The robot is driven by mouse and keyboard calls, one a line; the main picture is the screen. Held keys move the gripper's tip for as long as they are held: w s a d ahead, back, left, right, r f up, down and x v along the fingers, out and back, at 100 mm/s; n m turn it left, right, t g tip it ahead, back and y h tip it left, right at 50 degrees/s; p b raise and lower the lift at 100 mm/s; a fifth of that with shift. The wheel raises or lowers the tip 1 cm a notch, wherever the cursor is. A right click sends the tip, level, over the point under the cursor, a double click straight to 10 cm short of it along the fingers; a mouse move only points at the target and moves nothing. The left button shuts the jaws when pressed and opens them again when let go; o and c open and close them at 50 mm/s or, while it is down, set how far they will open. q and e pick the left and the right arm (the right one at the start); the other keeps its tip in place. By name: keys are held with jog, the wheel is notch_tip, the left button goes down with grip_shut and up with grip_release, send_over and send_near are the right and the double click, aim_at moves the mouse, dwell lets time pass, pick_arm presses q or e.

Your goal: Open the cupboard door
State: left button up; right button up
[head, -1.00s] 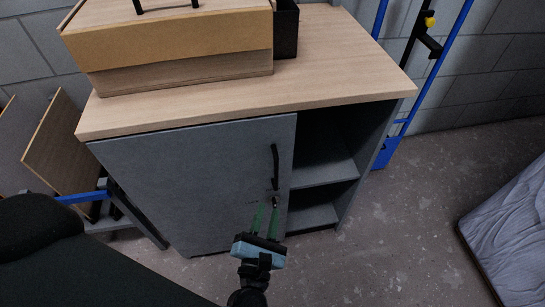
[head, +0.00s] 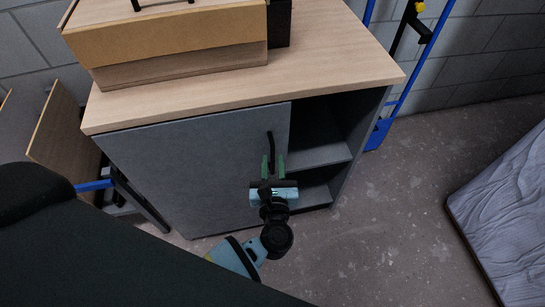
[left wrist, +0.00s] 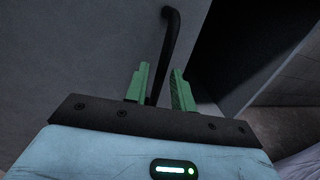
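The grey cupboard door (head: 190,165) is on the left part of the cupboard front and looks shut. Its black bar handle (head: 270,146) stands upright near the door's right edge. My left gripper (head: 273,165) is at the handle's lower part, with its green fingers pointing up along the door. In the left wrist view my left gripper (left wrist: 160,85) is open, and the handle (left wrist: 170,45) runs down between its two fingers, nearer the left one. A gap shows between handle and right finger. My right gripper is not in view.
An open shelf compartment (head: 320,155) is right of the door. A cardboard-coloured box (head: 180,45) and a black container (head: 279,22) stand on the wooden top (head: 340,65). A blue frame (head: 378,132) is at the right, and a grey mattress (head: 505,215) lies farther right. Floor between is clear.

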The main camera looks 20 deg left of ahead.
pick_arm(q)
jog(key=shift+x, duration=0.85)
jog(key=shift+c, duration=0.2)
grip_shut()
